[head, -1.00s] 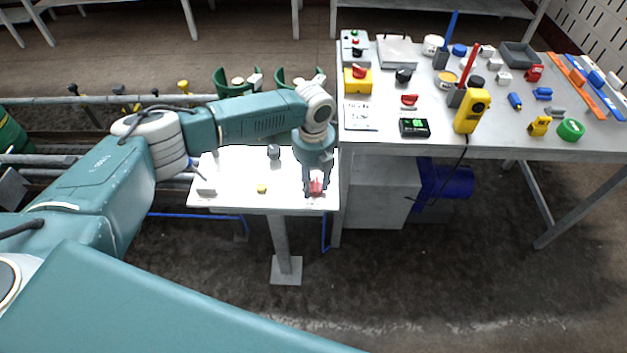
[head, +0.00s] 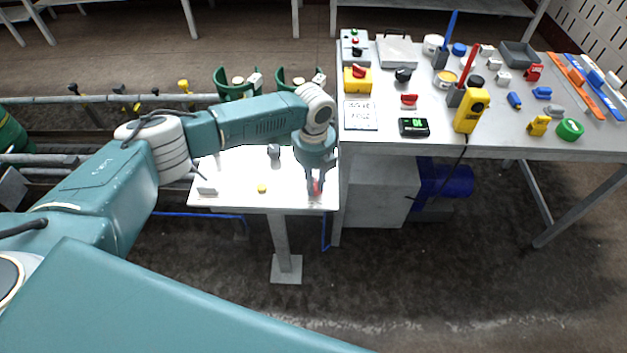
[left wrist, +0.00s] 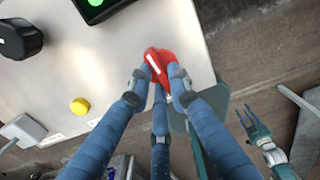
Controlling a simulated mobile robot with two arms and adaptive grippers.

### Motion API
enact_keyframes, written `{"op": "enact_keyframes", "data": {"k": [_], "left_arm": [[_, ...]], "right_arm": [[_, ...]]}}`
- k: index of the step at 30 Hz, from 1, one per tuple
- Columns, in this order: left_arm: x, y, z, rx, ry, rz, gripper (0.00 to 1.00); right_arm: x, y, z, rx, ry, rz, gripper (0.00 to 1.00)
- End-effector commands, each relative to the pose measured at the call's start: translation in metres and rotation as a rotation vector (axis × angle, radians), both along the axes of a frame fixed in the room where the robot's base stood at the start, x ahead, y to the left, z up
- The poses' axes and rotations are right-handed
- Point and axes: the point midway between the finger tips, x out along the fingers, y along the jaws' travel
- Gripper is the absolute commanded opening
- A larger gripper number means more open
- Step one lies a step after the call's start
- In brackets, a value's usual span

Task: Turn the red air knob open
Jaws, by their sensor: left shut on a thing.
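The red air knob (head: 317,188) is on the right front part of the small white panel (head: 232,190). In the left wrist view the red knob (left wrist: 158,60) shows a white pointer line, slanted in the picture. My left gripper (head: 314,192) reaches down over it, and its blue fingers (left wrist: 160,77) are closed around the knob's sides. The fingers partly hide the knob in the head view. My right gripper (left wrist: 255,122) shows at the right of the left wrist view, away from the panel, with its fingers spread and nothing between them.
A yellow button (head: 262,188), a black knob (head: 273,151) and a grey block (head: 205,186) are on the same panel. The larger table (head: 380,138), to the right, carries a yellow box with a red knob (head: 358,72), a green display (head: 413,127) and several tools.

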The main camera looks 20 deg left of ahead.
Motion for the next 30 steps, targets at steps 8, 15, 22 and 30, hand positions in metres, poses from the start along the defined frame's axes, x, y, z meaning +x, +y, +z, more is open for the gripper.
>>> {"op": "enact_keyframes", "data": {"k": [8, 15, 22, 30], "left_arm": [[-0.001, -0.002, 0.003, -0.001, 0.001, 0.226, 0.0], [-0.001, -0.004, 0.003, 0.0, 0.001, 0.456, 0.0], [0.0, -0.006, 0.003, -0.001, 0.0, 0.675, 0.0], [0.001, -0.007, 0.003, 0.0, 0.0, 0.932, 0.0]], "right_arm": [[0.0, 0.0, 0.016, 0.0, 0.0, 0.0, 0.4], [0.0, 0.0, 0.028, 0.0, 0.0, 0.0, 0.4], [0.0, 0.0, 0.039, 0.0, 0.0, 0.0, 0.4], [0.0, 0.0, 0.052, 0.0, 0.0, 0.0, 0.4]]}}
